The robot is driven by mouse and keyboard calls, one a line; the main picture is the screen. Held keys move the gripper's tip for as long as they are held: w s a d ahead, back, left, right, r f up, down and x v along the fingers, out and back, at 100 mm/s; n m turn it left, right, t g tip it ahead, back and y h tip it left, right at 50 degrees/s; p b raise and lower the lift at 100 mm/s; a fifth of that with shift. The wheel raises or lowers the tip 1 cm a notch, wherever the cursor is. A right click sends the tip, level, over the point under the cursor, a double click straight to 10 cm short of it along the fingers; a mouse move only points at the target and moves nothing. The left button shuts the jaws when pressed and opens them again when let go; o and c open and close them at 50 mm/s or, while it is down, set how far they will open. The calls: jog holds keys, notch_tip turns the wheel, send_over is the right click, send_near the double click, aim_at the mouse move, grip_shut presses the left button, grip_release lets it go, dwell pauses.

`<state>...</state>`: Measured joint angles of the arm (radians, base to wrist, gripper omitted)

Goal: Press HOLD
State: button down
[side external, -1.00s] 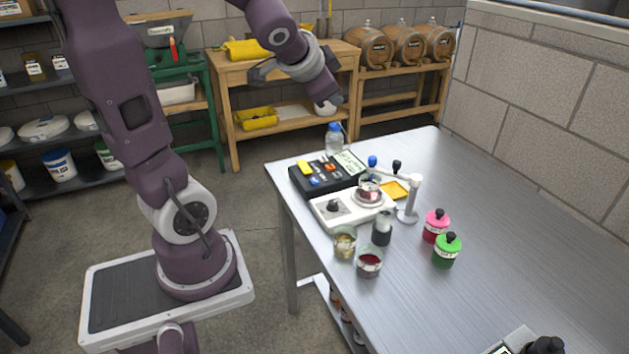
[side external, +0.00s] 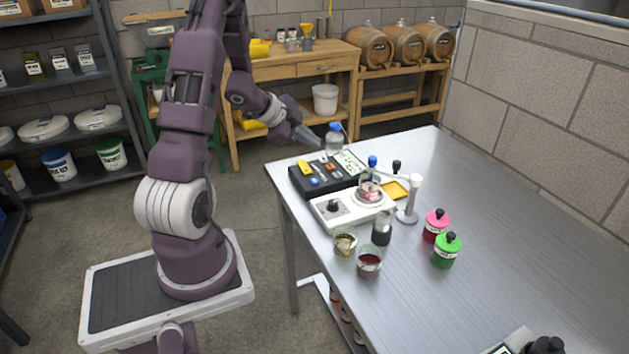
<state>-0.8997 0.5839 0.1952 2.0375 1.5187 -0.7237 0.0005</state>
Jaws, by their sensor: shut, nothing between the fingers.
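My gripper (side external: 316,142) is shut and empty. It is slanted down towards the back of the box, left of a clear bottle with a blue cap (side external: 334,138), and appears apart from the buttons.
A white hotplate-like device (side external: 328,220) with a dial stands in front of the box. Beakers (side external: 369,263), a stand (side external: 409,214), and pink (side external: 435,225) and green (side external: 447,250) bottles stand nearby. The table's right side is mostly clear.

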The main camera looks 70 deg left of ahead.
aim_at(311, 181)
jog(key=shift+f, duration=4.4)
jog(key=shift+f, duration=0.4)
jog(key=shift+f, duration=0.45)
jog(key=shift+r, duration=0.85)
jog(key=shift+r, duration=2.5)
jog(key=shift+w+r, duration=0.1)
